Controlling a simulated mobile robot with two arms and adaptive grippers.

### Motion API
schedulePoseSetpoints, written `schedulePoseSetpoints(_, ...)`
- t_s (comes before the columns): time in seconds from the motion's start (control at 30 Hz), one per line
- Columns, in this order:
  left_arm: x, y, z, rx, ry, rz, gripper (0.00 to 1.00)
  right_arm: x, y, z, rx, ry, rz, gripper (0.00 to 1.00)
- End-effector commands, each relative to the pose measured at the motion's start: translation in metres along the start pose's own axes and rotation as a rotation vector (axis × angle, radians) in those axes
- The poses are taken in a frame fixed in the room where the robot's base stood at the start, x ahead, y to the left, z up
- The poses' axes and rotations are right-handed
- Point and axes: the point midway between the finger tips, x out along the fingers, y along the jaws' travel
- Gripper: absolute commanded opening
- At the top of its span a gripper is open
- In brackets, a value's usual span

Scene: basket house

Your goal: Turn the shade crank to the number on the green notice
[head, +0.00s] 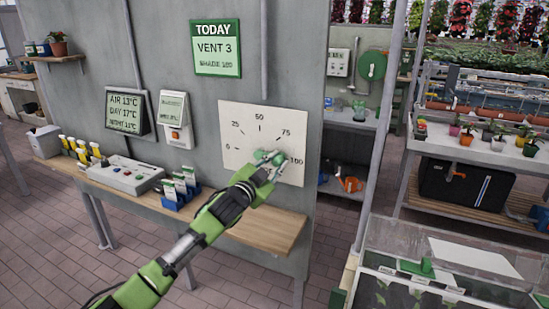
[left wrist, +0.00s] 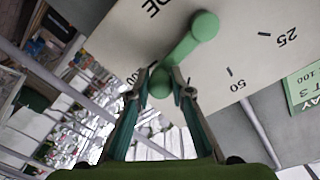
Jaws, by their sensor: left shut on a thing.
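The shade crank (head: 262,156) is green and sits on a white dial plate (head: 235,120) marked 0, 25, 50, 75 and 100. My left gripper (head: 272,162) is shut on the knob at the crank's end. In the left wrist view, my left gripper (left wrist: 162,88) grips the knob, and the crank arm (left wrist: 183,50) runs from the hub to it. The crank points to the right side of the dial, near 100; its exact reading is unclear. The green notice (head: 217,48) reads TODAY, VENT 3 and a small SHADE line that looks like 100. My right gripper is out of view.
A wooden shelf (head: 255,232) below the dial carries a control box (head: 125,174) and blue seed-packet holders (head: 175,197). A display (head: 125,111) and a switch unit (head: 175,120) are on the wall to the left. A plant bench (head: 470,150) stands at right.

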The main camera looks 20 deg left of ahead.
Motion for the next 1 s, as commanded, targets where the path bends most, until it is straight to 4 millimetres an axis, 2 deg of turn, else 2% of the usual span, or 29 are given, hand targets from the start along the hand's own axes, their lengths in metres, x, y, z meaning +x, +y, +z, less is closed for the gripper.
schedulePoseSetpoints(0.03, -0.0003, 0.0063, 0.0056, 0.024, -0.008, 0.008, 0.0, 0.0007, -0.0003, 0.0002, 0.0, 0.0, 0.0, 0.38)
schedulePoseSetpoints(0.3, -0.0005, 0.0118, 0.0124, 0.13, -0.012, 0.013, 0.0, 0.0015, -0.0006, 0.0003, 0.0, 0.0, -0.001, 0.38)
schedulePoseSetpoints(0.87, -0.0007, 0.0134, 0.0154, 0.166, -0.015, 0.014, 0.0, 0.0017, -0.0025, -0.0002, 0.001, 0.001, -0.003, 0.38)
schedulePoseSetpoints(0.9, -0.0007, 0.0135, 0.0155, 0.166, -0.015, 0.015, 0.23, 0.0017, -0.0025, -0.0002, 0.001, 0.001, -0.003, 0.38)
schedulePoseSetpoints(0.97, -0.0007, 0.0135, 0.0156, 0.166, -0.016, 0.015, 0.38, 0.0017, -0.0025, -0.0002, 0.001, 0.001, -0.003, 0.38)
schedulePoseSetpoints(1.0, -0.0007, 0.0132, 0.0153, 0.166, -0.015, 0.014, 0.38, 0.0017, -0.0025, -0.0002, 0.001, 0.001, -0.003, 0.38)
